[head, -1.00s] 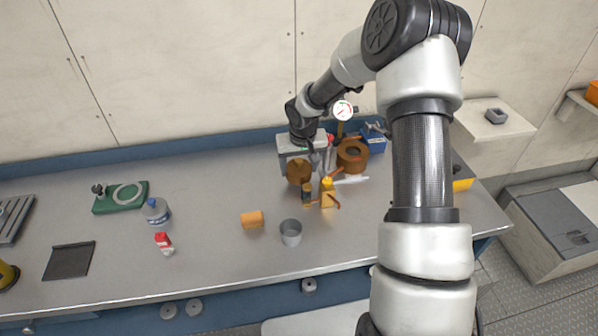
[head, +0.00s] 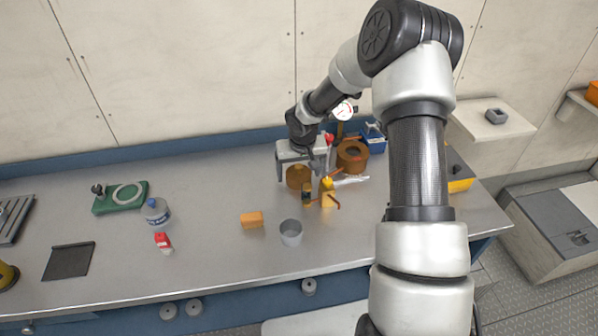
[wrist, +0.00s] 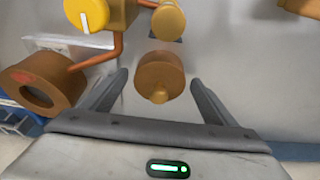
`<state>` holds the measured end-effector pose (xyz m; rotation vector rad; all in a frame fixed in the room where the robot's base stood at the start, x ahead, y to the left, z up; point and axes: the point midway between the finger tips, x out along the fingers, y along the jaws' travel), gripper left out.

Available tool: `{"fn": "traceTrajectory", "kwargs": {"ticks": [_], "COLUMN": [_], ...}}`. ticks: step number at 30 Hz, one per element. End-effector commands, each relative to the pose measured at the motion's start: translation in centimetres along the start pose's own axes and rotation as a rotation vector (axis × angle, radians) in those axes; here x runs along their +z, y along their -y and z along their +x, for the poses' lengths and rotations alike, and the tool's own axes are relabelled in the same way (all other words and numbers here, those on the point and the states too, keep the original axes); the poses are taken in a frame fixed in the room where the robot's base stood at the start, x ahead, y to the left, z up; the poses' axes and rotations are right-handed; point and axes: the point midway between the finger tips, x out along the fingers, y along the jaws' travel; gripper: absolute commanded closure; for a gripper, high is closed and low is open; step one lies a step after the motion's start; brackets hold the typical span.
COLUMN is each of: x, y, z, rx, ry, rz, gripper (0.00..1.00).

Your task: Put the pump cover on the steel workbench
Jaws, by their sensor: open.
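The likely pump cover is a brown-bronze round piece with a small knob (head: 297,178), on the steel workbench (head: 215,190) below my gripper. In the wrist view the cover (wrist: 161,70) shows between and slightly beyond the fingertips, with a visible gap on each side. My gripper (head: 303,175) is open and empty, reaching down over the cover. It also shows in the wrist view (wrist: 158,82). The cover's underside is hidden.
A brown ring-shaped housing (head: 352,153) and a yellow-knobbed valve piece (head: 328,196) stand close to the right. A grey cup (head: 291,232) and an orange block (head: 252,220) lie nearer the front. The bench's left middle has free room.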

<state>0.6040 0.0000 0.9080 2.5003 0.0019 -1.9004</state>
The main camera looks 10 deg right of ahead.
Motion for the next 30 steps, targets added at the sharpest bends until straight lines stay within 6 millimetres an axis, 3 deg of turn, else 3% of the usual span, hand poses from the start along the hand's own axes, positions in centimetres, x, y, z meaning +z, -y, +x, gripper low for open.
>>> {"fn": "traceTrajectory", "kwargs": {"ticks": [16,21,30], "x": [-0.1,-0.1,0.0], "y": [-0.1,-0.1,0.0], "z": [-10.4,-11.8,-12.1], "rx": [0.001,0.001,0.0], "ry": [-0.003,-0.002,0.0], "rz": [0.0,0.0,0.001], "gripper": [0.19,0.19,0.19]}}
